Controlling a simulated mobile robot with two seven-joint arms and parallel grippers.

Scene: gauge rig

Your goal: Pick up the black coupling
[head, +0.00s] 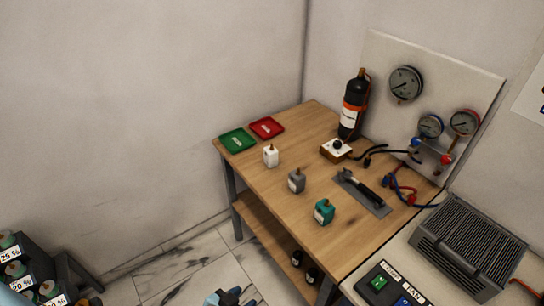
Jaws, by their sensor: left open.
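A black hose (392,152) runs from the gauge panel's valves onto the wooden table (276,180). Its free end carries a small dark piece, which looks like the black coupling (368,161), lying beside a small white-topped box with a black knob (336,149). It is too small to make out in detail. My left gripper (232,298) shows only in part at the bottom edge, low in front of the table and far from the coupling. It is open, and nothing shows in it. My right gripper is not in view.
A black cylinder (353,108) with an orange band stands behind the box. White (271,156), grey (297,181) and teal (324,211) small containers stand towards the front. A dark tool lies on a grey mat (372,204). Green (237,141) and red (267,128) trays lie far left.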

